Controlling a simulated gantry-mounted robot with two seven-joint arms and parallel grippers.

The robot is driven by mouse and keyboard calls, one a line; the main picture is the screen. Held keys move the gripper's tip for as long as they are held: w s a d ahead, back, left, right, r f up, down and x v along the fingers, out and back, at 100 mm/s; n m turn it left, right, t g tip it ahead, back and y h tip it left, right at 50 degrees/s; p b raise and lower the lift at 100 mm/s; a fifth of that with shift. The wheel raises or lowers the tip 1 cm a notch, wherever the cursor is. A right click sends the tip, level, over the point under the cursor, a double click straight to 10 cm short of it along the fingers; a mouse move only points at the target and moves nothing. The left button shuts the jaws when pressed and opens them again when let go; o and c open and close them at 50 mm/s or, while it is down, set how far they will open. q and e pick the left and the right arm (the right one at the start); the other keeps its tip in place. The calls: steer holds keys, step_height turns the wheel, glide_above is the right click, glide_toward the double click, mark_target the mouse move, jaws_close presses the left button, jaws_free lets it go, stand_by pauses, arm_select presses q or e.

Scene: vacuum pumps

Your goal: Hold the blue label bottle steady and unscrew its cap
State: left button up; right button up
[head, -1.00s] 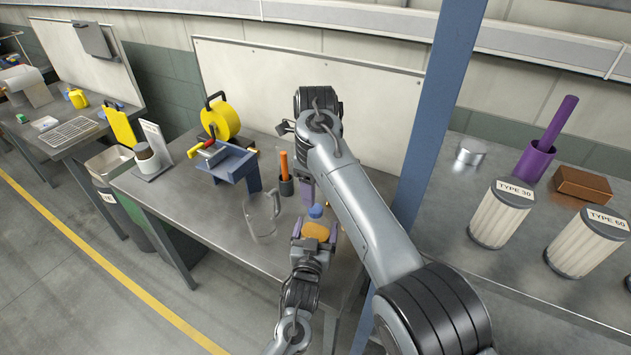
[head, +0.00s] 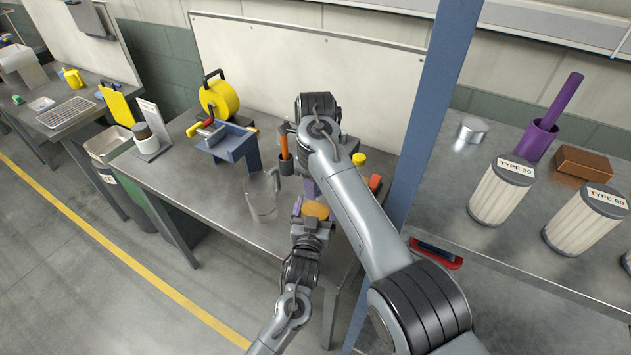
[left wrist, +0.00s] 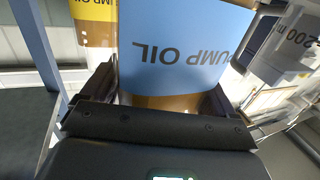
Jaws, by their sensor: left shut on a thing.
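The blue label bottle (left wrist: 185,45) fills the middle of the left wrist view, its label reading PUMP OIL and amber below it. My left gripper (left wrist: 150,95) is shut around its body, one finger on each side. In the head view the amber bottle (head: 316,210) shows at the end of my left arm, near the front edge of the table. My right gripper (head: 309,188) shows only as a purple finger just above the bottle; the rest is behind my right arm. The blue cap is hidden there, so I cannot tell whether the gripper touches it.
A clear jug (head: 262,197) stands just left of the bottle. A yellow-capped item (head: 358,159) and an orange-handled tool (head: 284,145) are behind. A yellow label bottle (left wrist: 95,15) is close by in the left wrist view. A blue post (head: 425,125) rises right of the table.

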steer(key=c, duration=0.5)
steer(key=o, duration=1)
steer(key=shift+o, duration=0.2)
steer(key=shift+r, duration=3.85)
steer(key=shift+c, duration=0.4)
steer(key=shift+f, duration=3.85)
